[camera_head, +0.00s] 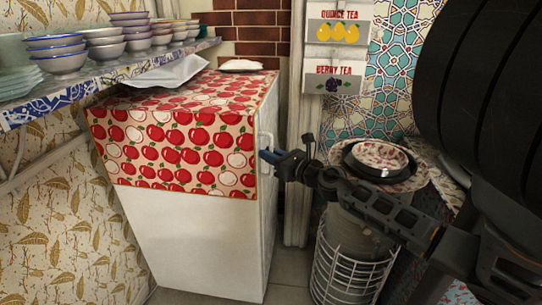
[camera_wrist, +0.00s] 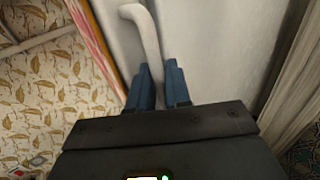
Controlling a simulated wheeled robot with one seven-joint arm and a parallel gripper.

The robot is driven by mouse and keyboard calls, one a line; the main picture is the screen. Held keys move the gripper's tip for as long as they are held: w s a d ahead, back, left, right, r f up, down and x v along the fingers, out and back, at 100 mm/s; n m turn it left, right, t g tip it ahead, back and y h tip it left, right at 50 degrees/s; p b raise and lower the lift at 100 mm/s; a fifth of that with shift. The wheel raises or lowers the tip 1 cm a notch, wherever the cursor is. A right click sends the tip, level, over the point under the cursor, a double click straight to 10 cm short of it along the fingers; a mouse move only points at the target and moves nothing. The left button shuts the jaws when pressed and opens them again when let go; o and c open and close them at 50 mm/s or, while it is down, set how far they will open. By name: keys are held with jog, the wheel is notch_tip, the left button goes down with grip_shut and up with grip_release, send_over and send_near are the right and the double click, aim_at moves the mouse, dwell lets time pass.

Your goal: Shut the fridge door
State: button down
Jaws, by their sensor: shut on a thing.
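The fridge (camera_head: 200,235) is a white box with a red apple-print cloth (camera_head: 175,150) over its top and upper side. Its door (camera_head: 268,205) is the narrow white face on the right, seen at a steep angle; no wide gap shows, but I cannot tell whether it is fully shut. The door also fills the middle of the wrist view (camera_wrist: 220,45). A curved white handle (camera_wrist: 147,35) runs down between the blue fingertips of my gripper (camera_wrist: 161,85). My gripper (camera_head: 270,156) is at the door's upper part, shut on the handle. The handle's lower part is hidden by the gripper.
A shelf with stacked bowls (camera_head: 105,40) is at the left. A white tray (camera_head: 165,72) lies near the cloth. A wire basket (camera_head: 345,270) and a round table with a patterned bowl (camera_head: 380,158) stand right of the fridge, close under my arm. Little floor shows between.

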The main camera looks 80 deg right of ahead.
jog(key=shift+s+d+h, duration=0.3)
jog(key=shift+d, duration=0.1)
jog(key=c, duration=1.4)
grip_release()
jog(key=shift+d, duration=0.1)
jog(key=shift+o, duration=0.4)
jog(key=shift+w+r, duration=0.1)
jog(key=b+v, duration=0.2)
jog(key=v, duration=0.6)
jog(key=shift+b, duration=0.35)
